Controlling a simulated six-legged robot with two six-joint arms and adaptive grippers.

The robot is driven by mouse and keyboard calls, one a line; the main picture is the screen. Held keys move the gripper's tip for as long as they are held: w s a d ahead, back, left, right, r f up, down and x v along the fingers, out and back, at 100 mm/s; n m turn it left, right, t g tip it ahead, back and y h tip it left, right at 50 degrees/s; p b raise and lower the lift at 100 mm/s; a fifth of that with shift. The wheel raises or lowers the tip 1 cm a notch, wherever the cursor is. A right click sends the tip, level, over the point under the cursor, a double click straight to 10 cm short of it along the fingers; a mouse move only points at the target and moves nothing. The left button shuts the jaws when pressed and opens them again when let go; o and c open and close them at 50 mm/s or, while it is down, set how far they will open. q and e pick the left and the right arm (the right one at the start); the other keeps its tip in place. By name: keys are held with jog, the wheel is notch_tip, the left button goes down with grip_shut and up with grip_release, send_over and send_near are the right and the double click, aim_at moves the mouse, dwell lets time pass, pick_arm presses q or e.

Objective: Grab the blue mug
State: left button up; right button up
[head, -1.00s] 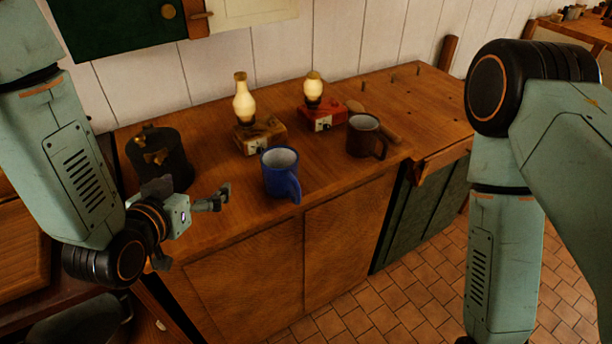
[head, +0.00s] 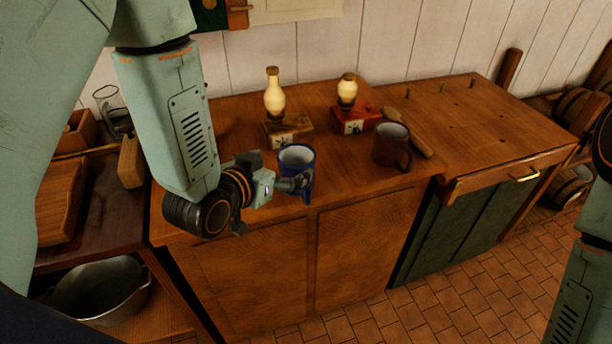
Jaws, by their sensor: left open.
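The blue mug (head: 297,158) stands upright near the front edge of the wooden counter (head: 240,110), its handle toward the front. My left gripper (head: 300,184) is open, with a finger in front of the mug's lower front near the handle. I cannot tell whether it touches the mug. Part of the mug's front is hidden by the finger. My right arm shows at the right edge; its gripper is out of view.
A dark brown mug (head: 391,146) stands right of the blue one. Two lamps, one on a wooden base (head: 288,131) and one on a red base (head: 357,121), stand behind. A wooden rolling-pin-like tool (head: 411,137) lies at right. A metal pot (head: 102,289) sits lower left.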

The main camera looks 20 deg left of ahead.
aim_at(305, 153)
pick_arm(q)
jog(key=x, duration=0.5)
jog(key=shift+d, duration=0.15)
jog(key=shift+w, duration=0.2)
jog(key=shift+w+a+f, duration=0.1)
jog(key=shift+a+f, duration=0.1)
jog(key=shift+a, duration=0.05)
jog(key=shift+d+r, duration=0.15)
jog(key=shift+d, duration=0.15)
jog(key=c, duration=0.5)
jog(key=shift+a, duration=0.2)
jog(key=c, duration=0.4)
jog(key=shift+d, duration=0.1)
jog(key=c, duration=0.5)
